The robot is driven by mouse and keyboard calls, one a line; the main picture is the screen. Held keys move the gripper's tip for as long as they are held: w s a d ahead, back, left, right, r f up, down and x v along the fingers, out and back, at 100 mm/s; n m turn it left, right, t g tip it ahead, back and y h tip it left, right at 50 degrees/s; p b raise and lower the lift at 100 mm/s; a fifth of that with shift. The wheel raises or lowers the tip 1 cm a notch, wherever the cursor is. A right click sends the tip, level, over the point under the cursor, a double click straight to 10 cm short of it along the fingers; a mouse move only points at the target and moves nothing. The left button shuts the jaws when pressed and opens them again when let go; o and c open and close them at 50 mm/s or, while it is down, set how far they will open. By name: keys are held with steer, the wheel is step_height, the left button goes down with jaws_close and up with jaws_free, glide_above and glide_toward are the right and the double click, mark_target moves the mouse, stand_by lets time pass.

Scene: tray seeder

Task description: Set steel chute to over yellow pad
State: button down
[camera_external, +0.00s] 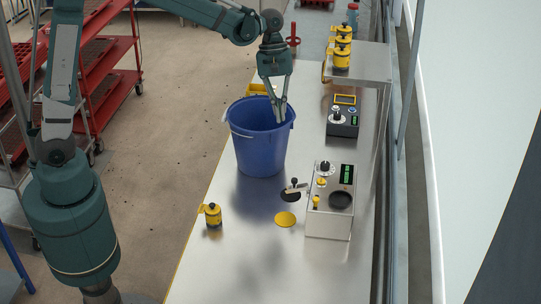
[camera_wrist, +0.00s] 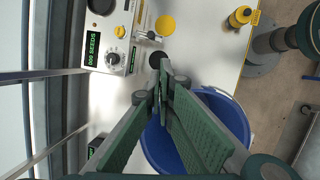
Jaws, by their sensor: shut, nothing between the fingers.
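The steel chute (camera_external: 298,188) is a short metal arm with a black knob on the left side of the seeder box (camera_external: 332,205). In the outside view its free end overlaps the black pad (camera_external: 290,196); the yellow pad (camera_external: 285,219) lies clear, nearer the camera. In the wrist view the chute (camera_wrist: 148,36) appears between the yellow pad (camera_wrist: 166,25) and the black pad (camera_wrist: 155,60). My gripper (camera_external: 281,117) is shut and empty, pointing down at the blue bucket, away from the chute. Its fingertips (camera_wrist: 160,90) meet in the wrist view.
The blue bucket (camera_external: 258,150) stands on the steel bench behind the pads. A yellow-black canister (camera_external: 213,215) stands front left. A black control box (camera_external: 343,118) is at the back right, near a raised shelf (camera_external: 370,68) with several canisters. The bench front is clear.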

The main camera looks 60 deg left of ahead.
steer(key=w+d+f+n+g+p, duration=0.1)
steer(key=d+f, duration=0.3)
steer(key=f, duration=0.4)
steer(key=shift+w+f+p, duration=0.3)
steer(key=shift+w+p, duration=0.1)
steer(key=shift+w, duration=0.3)
glide_toward(297, 187)
steer(key=shift+w+a+f, duration=0.1)
steer(key=shift+a+f, duration=0.2)
steer(key=shift+f, duration=0.55)
steer(key=shift+w+a+f, duration=0.1)
steer(key=shift+a+f, duration=0.25)
steer(key=shift+f, duration=0.45)
steer(key=shift+a+f, duration=0.3)
steer(key=shift+f, duration=0.55)
